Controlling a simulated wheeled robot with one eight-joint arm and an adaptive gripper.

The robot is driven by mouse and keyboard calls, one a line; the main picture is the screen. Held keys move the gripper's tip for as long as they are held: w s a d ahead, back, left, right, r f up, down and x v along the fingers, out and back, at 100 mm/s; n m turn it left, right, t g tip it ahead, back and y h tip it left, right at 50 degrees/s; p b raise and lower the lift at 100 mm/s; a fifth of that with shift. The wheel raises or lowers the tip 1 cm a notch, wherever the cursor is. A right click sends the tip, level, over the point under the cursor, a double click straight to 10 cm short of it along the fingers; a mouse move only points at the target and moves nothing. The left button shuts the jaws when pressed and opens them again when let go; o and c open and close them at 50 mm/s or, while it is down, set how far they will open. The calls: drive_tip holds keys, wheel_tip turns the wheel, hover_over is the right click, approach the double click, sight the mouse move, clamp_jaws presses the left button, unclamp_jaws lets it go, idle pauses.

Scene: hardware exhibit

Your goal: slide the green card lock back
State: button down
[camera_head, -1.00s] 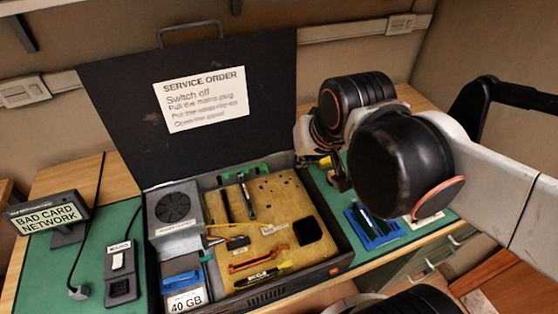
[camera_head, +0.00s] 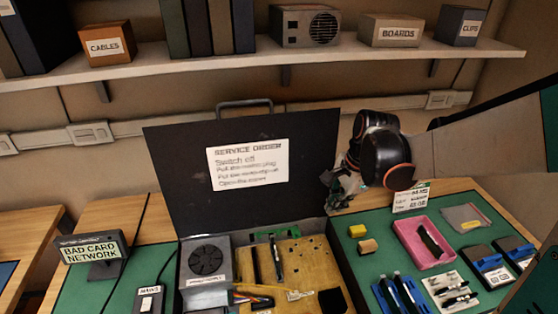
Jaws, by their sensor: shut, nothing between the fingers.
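The open black computer case (camera_head: 332,262) stands on the bench with its lid (camera_head: 200,150) raised, bearing a service order sheet (camera_head: 247,164). A green part (camera_head: 275,232), which looks like the green card lock, lies along the back of the tan board (camera_head: 312,257) inside. How far it is slid cannot be told. Dark cards (camera_head: 277,262) stand in front of it. My gripper (camera_head: 337,197) is shut and empty, small and dark, just right of the lid's lower right corner, apart from the green part. The case's front is cut off by the picture's lower edge.
A pink tray (camera_head: 402,226), two yellowish blocks (camera_head: 357,231) and blue card holders (camera_head: 490,270) lie on the green mat to the right. A "BAD CARD NETWORK" display (camera_head: 92,250) and a mains switch (camera_head: 148,300) are at left. A shelf (camera_head: 350,55) runs above.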

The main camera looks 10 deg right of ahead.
drive_tip(key=f+m, duration=0.2)
drive_tip(key=w+d+f+m+g+y, duration=0.1)
drive_tip(key=shift+w+m+p, duration=0.1)
drive_tip(key=shift+m+p, duration=0.2)
drive_tip(key=shift+m, duration=0.1)
drive_tip(key=shift+f, duration=0.1)
drive_tip(key=b+x, duration=0.4)
drive_tip(key=x, duration=0.5)
drive_tip(key=shift+f, duration=0.4)
drive_tip(key=a, duration=0.3)
drive_tip(key=shift+w+a+b, duration=0.1)
drive_tip(key=shift+w+b, duration=0.25)
drive_tip(key=shift+w+a, duration=0.15)
drive_tip(key=shift+a, duration=0.25)
